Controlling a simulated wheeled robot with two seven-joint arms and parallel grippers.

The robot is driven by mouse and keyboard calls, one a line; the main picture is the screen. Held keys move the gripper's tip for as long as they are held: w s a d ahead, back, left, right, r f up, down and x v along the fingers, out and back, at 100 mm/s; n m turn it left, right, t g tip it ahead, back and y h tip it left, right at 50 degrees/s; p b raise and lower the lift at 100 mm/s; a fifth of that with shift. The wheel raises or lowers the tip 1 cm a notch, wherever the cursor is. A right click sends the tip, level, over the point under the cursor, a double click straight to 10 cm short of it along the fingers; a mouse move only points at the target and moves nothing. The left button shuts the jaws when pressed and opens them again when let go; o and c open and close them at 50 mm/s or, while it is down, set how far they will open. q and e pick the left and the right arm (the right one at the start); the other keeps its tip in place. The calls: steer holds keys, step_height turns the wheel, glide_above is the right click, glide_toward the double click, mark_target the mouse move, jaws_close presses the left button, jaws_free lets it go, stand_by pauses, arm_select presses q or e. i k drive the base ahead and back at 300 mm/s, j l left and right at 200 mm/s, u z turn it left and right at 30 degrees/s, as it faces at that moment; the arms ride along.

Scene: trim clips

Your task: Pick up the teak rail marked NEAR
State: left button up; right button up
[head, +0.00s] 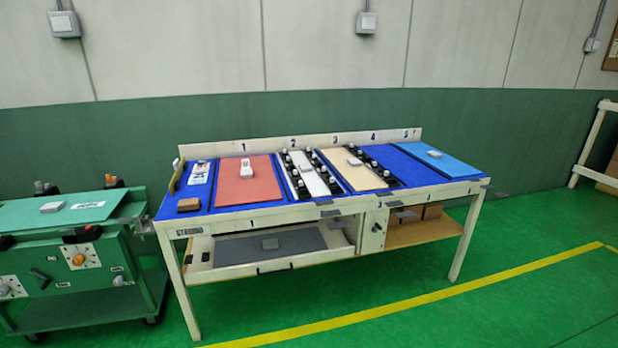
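I cannot make out any marking NEAR in the head view, so I cannot tell which thing is the teak rail. A tan wooden piece (175,178) stands at the left end of the workbench (330,207). A small brown block (188,205) lies at the bench's front left corner. Neither of my grippers shows in this view.
The bench top holds a red panel (243,186), a white strip (311,178) and a cream panel (357,172) by black clip rows, and a blue panel (440,162). An open drawer (270,245) sits below. A green cart (80,250) stands left. The front floor (420,325) is clear.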

mark_target(390, 182)
steer(key=i+j+z, duration=0.1)
steer(key=i+z, duration=0.2)
steer(key=i, duration=0.2)
steer(key=i+j+z, duration=0.25)
steer(key=i, duration=0.25)
